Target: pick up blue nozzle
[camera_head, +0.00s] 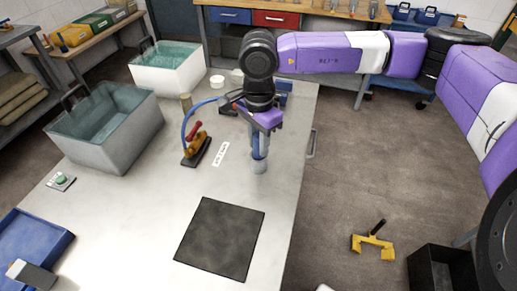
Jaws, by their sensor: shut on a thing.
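My gripper (262,131) points down over the right part of the light worktable (150,225). It is shut on the blue nozzle (261,147), which shows as a small upright blue piece just under the fingers. A pale grey cylindrical piece (259,165) is directly below the nozzle. I cannot tell whether the two are joined or only touching. The fingers hide the nozzle's upper part.
A blue hose (184,124) curves left of my gripper, beside an orange and red tool on a dark base (196,151). A black mat (220,238) lies in front. Two water tanks (105,128) (168,67) stand at left and back. The table's right edge is close.

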